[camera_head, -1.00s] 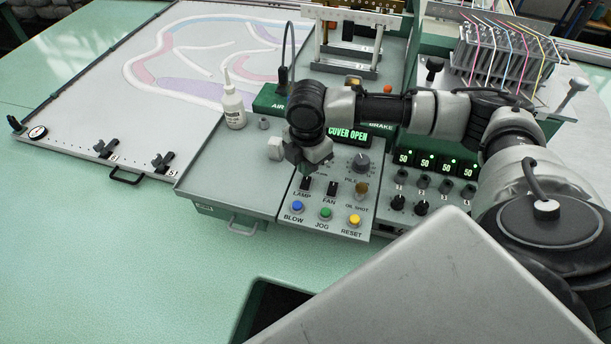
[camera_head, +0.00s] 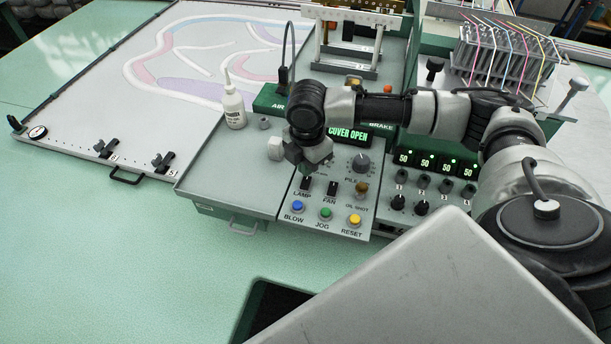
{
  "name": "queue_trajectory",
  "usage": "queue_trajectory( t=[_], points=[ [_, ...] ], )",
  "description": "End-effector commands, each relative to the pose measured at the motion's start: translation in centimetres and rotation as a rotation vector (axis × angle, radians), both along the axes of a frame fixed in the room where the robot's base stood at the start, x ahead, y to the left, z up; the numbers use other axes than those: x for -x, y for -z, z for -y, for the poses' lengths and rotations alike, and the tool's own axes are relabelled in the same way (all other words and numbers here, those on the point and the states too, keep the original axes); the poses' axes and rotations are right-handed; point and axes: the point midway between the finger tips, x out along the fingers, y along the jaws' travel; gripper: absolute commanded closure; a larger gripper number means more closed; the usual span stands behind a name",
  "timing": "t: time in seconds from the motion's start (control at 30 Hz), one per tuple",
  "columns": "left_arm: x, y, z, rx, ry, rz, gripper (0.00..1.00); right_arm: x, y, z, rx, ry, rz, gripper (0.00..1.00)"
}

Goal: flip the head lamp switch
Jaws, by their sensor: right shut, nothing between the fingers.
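The head lamp switch (camera_head: 305,184) is a small black rocker above the printed word LAMP on the grey control panel (camera_head: 283,226). My right gripper (camera_head: 308,168) is shut and empty, pointing down just above the lamp switch. Its fingertips are dark and close to the switch; I cannot tell whether they touch it. The gripper body hides the panel behind the switch. Which way the rocker is tilted is too small to tell. My left gripper is not in view.
A black FAN switch (camera_head: 332,189) sits just right of the lamp switch. Blue (camera_head: 297,206), green (camera_head: 325,213) and yellow (camera_head: 354,220) buttons lie in front. A white bottle (camera_head: 232,104) stands on the tray at left. A display (camera_head: 348,134) reads COVER OPEN.

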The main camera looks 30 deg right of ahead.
Motion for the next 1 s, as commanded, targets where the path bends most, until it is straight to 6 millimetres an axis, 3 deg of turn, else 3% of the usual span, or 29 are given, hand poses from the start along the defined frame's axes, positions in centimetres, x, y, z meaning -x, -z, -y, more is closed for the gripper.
queue_trajectory(
  t=[1.0],
  points=[
    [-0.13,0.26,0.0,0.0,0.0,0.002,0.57,-0.02,0.96,-0.01,0.0,0.0,0.0,1.0]
  ],
)
